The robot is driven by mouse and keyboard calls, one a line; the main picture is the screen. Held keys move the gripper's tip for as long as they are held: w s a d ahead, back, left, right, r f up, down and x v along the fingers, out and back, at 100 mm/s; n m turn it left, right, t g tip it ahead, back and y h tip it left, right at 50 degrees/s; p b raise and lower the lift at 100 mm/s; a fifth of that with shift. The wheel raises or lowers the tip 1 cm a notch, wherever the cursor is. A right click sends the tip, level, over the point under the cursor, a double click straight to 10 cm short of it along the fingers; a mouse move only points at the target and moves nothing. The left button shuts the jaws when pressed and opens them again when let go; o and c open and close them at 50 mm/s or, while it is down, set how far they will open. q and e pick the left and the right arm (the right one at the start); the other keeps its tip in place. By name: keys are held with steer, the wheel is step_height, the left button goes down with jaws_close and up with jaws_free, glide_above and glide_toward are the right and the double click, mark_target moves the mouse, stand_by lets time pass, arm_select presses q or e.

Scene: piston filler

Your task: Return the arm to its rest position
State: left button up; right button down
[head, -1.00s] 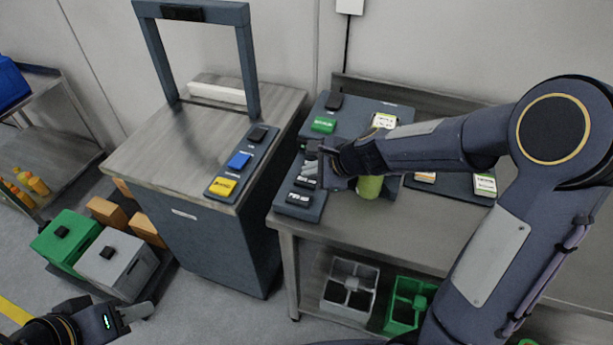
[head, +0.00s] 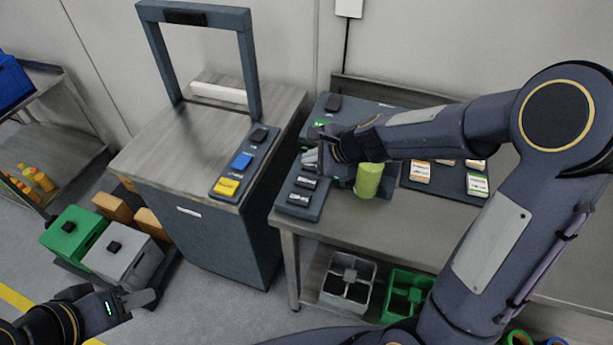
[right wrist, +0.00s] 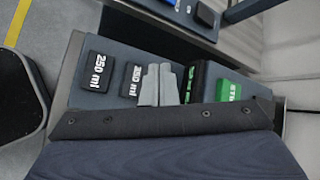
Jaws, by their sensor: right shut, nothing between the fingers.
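My right arm reaches in from the right in the head view. Its gripper (head: 312,158) is over the button panel (head: 306,211) on the right bench, left of a green cylinder (head: 369,181). In the right wrist view its two grey fingers (right wrist: 157,85) are together with nothing between them. They are in front of the panel, between a black "250 ml" button and a green-marked dark button. Whether they touch the panel is unclear. My left gripper (head: 138,299) is low at the lower left, over the floor; its finger gap is not clear.
A cabinet (head: 220,235) with a dark frame and a blue and a yellow button stands left of the bench. Small cartons (head: 477,185) lie on a dark mat. Grey (head: 348,283) and green crates are below.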

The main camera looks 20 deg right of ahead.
stand_by(0.7)
steer(key=s+d+r+n+y, duration=0.1)
steer(key=s+r+n, duration=0.35)
steer(key=s, duration=0.25)
steer(key=s+d+r+n, duration=0.1)
steer(key=s+r+n, duration=0.3)
steer(key=s+n, duration=0.25)
steer(key=s+d+f+n+g+h, duration=0.1)
steer(key=s+n, duration=0.5)
steer(key=s, duration=0.7)
steer(key=shift+s+d+f+n+g+h, duration=0.3)
steer(key=shift+d+f+n+h, duration=0.1)
steer(key=shift+d+f+h, duration=0.55)
